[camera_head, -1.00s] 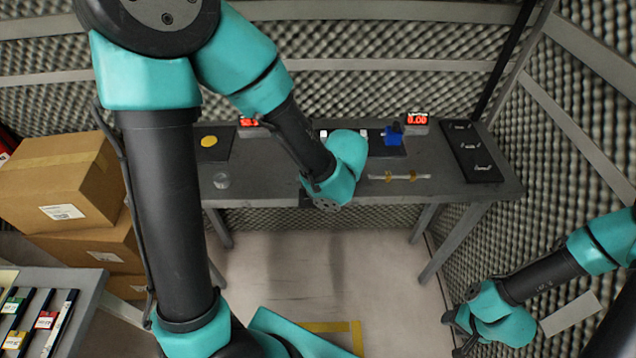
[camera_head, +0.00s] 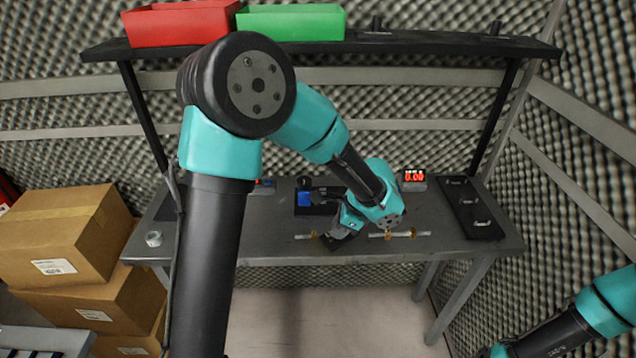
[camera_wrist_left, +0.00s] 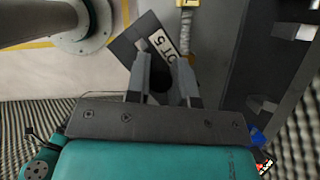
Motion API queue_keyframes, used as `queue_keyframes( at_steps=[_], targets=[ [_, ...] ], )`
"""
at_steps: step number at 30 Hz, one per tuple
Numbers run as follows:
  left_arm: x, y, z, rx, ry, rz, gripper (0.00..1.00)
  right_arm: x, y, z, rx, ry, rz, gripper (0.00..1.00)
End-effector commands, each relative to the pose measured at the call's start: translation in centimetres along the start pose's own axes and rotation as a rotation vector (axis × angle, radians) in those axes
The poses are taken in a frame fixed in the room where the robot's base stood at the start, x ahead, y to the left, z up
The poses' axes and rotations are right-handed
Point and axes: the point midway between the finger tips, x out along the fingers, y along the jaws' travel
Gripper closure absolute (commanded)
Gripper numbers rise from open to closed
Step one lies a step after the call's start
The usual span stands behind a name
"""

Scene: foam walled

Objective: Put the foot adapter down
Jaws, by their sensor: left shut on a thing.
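My left gripper (camera_wrist_left: 164,85) is shut on the foot adapter, a dark part with a flat plate and a white printed label (camera_wrist_left: 162,47). A dark round piece sits between the fingers. In the head view my left gripper (camera_head: 346,229) holds the adapter (camera_head: 336,242) at the grey table's front edge (camera_head: 270,257). From these views I cannot tell whether the adapter touches the table. My right gripper is below the head view; only part of its arm shows.
A light rod (camera_head: 410,234) with yellow pieces lies along the table front, partly behind my gripper. A blue part (camera_head: 305,198) stands behind. A black panel (camera_head: 470,210) lies right, a small round item (camera_head: 153,238) left. Red (camera_head: 180,24) and green (camera_head: 290,22) bins sit above.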

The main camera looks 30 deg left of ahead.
Motion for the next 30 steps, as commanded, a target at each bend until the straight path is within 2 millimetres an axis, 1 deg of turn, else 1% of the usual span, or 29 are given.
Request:
queue_keyframes(
  at_steps=[1,3,5,9,12,16,18,21,30],
  targets=[
    [-0.4,-0.9,-1.0,-0.073,0.001,0.029,1.0,0.0,0.0,0.0,0.0,0.0,0.0,0.57],
    [-1.0,-1.9,-2.4,-0.188,0.001,0.076,1.0,0.0,0.0,0.0,0.0,0.0,0.0,0.57],
    [-1.5,-2.6,-3.6,-0.288,0.002,0.118,1.0,0.0,0.0,0.0,0.0,0.0,0.0,0.57],
    [-2.8,-3.9,-7.1,-0.529,0.001,0.219,1.0,0.0,0.0,0.0,0.0,0.0,0.0,0.57],
    [-3.9,-4.3,-9.8,-0.683,0.002,0.283,1.0,0.0,0.0,0.0,0.0,0.0,0.0,0.57],
    [-5.0,-4.6,-12.5,-0.83,0.001,0.343,1.0,0.0,0.0,0.0,0.0,0.0,0.0,0.57],
    [-5.4,-4.6,-13.4,-0.873,0.0,0.362,1.0,0.0,0.0,0.0,0.0,0.0,0.0,0.57],
    [-5.7,-4.6,-13.9,-0.903,0.001,0.374,1.0,0.0,0.0,0.0,0.0,0.0,0.0,0.57],
    [-5.6,-4.6,-13.8,-0.903,0.001,0.374,1.0,0.0,0.0,0.0,0.0,0.0,0.0,0.57]
  ],
)
